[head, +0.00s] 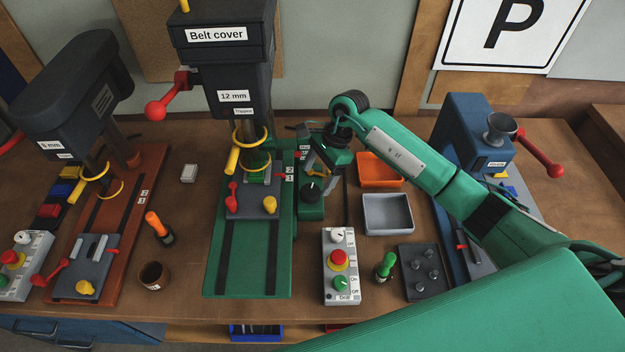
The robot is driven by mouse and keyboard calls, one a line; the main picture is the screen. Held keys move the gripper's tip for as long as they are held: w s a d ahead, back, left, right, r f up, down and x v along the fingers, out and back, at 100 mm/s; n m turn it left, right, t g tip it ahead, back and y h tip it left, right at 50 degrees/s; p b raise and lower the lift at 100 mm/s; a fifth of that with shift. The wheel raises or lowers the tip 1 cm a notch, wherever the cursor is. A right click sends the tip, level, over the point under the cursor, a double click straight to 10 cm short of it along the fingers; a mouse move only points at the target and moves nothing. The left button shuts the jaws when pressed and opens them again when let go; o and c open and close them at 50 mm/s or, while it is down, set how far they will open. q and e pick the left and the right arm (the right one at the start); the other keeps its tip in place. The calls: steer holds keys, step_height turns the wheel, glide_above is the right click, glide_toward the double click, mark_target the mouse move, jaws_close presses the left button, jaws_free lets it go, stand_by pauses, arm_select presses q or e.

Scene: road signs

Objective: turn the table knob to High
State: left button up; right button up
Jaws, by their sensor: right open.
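A black round knob (311,191) with a light pointer mark sits on top of a green housing (311,211), beside the green drill press base. A label on this housing is mostly hidden by my gripper, and I cannot read the knob's setting. My right gripper (322,172) hangs just above and behind the knob, pointing down, with its fingers apart and nothing visible between them. I cannot tell whether a fingertip touches the knob. My left gripper is not in view.
A grey control box (340,290) with a white dial, red button and green knob stands in front. Orange (379,183) and grey (388,230) trays lie to the right. The middle drill press (228,90), with red and yellow handles, stands close left.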

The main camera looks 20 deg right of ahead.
mark_target(311, 190)
steer(key=p+x, duration=0.1)
steer(key=x, duration=0.3)
steer(key=shift+a+f, duration=0.25)
steer(key=shift+f, duration=0.1)
steer(key=c, duration=1)
